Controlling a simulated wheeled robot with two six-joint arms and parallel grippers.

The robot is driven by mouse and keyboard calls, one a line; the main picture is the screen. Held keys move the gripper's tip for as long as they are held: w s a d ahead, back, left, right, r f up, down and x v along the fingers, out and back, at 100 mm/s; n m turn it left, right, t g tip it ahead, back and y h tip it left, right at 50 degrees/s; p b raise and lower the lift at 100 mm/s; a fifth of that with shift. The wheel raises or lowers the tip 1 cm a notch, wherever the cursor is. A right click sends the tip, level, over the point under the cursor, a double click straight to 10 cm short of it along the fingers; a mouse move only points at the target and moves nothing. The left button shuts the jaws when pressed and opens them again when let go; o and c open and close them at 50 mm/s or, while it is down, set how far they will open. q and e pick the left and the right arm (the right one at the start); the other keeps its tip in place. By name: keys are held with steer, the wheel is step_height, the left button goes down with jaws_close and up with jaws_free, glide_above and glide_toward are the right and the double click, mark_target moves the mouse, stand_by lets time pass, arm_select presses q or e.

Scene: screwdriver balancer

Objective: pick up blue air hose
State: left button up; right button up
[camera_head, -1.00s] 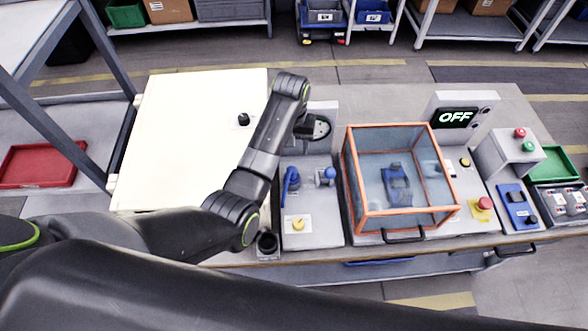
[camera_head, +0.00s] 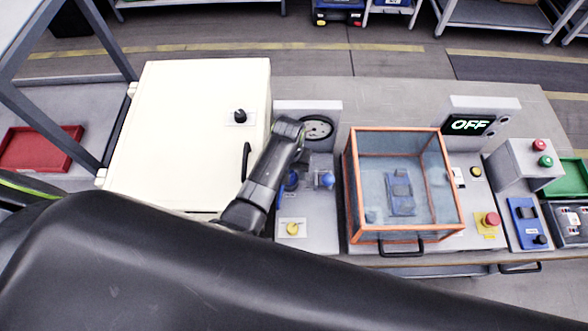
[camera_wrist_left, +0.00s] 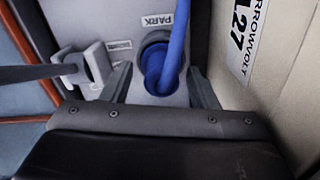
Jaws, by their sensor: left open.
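The blue air hose (camera_wrist_left: 172,62) rises from a round blue ring at a grey plate marked PARK in the left wrist view. It stands between the two fingers of my left gripper (camera_wrist_left: 160,85), which is open and has clear gaps on both sides of the hose. In the head view, only a small blue part of the hose (camera_head: 291,181) shows beside my left forearm, which hides the rest. The left fingertips are hidden there. My right gripper is not in view.
A blue-knobbed fitting (camera_head: 326,180) stands just right of the hose, with a gauge (camera_head: 318,127) behind. A white cabinet (camera_head: 185,140) is close on the left. An orange-framed clear box (camera_head: 402,238) stands to the right. The display (camera_head: 472,125) reads OFF.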

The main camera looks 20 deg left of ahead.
arm_select(q)
steer(key=shift+w+f, duration=0.1)
steer(key=shift+s, duration=0.35)
steer(key=shift+c, duration=0.8)
steer(key=shift+s+r, duration=0.15)
steer(key=shift+r, duration=0.1)
steer(key=c, duration=0.5)
steer(key=shift+c, duration=2.2)
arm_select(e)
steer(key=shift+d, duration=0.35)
